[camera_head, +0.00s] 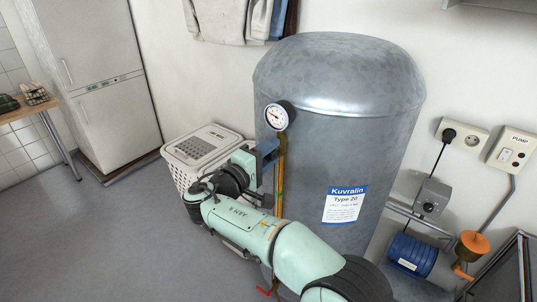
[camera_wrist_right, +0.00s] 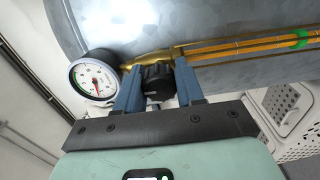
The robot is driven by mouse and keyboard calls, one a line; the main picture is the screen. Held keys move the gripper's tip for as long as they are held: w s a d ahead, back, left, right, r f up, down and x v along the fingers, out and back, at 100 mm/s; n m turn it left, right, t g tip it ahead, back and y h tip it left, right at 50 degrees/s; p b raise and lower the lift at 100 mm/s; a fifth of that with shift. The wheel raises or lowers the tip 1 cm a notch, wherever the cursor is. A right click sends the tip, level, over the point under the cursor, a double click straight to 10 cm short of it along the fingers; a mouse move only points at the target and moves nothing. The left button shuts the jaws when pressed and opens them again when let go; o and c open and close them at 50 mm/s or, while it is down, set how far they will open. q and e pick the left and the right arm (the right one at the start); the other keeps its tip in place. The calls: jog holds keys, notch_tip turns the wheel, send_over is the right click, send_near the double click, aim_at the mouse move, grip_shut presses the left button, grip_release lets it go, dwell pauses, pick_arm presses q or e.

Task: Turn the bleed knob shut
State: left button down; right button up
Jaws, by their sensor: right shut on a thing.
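The bleed knob (camera_wrist_right: 157,80) is black and ribbed and sits on a brass fitting beside the pressure gauge. In the wrist view my right gripper (camera_wrist_right: 158,88) has one blue finger on each side of it and is shut on it. In the head view my right gripper (camera_head: 267,150) is at the tank's left side, just below the gauge, and the knob is hidden there. The round white gauge (camera_head: 279,116) shows in the head view, and its dial also shows in the wrist view (camera_wrist_right: 94,79). My left gripper is not in view.
The grey tank (camera_head: 340,80) stands close against my right gripper. A brass pipe (camera_wrist_right: 240,45) runs along it. A white lidded basket (camera_head: 209,150) stands behind my wrist. A blue pump (camera_head: 412,254) is at the lower right. The floor at left is clear.

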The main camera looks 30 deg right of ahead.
jog(key=shift+s+d, duration=0.1)
jog(key=o, duration=1)
jog(key=shift+s, duration=0.1)
jog(key=shift+o, duration=0.2)
jog(key=shift+a, duration=0.3)
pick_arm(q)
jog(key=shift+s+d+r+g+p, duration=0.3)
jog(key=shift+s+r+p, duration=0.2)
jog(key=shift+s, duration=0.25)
pick_arm(e)
jog(key=v, duration=1.3)
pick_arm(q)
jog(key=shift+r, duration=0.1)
pick_arm(e)
jog(key=shift+d, duration=0.1)
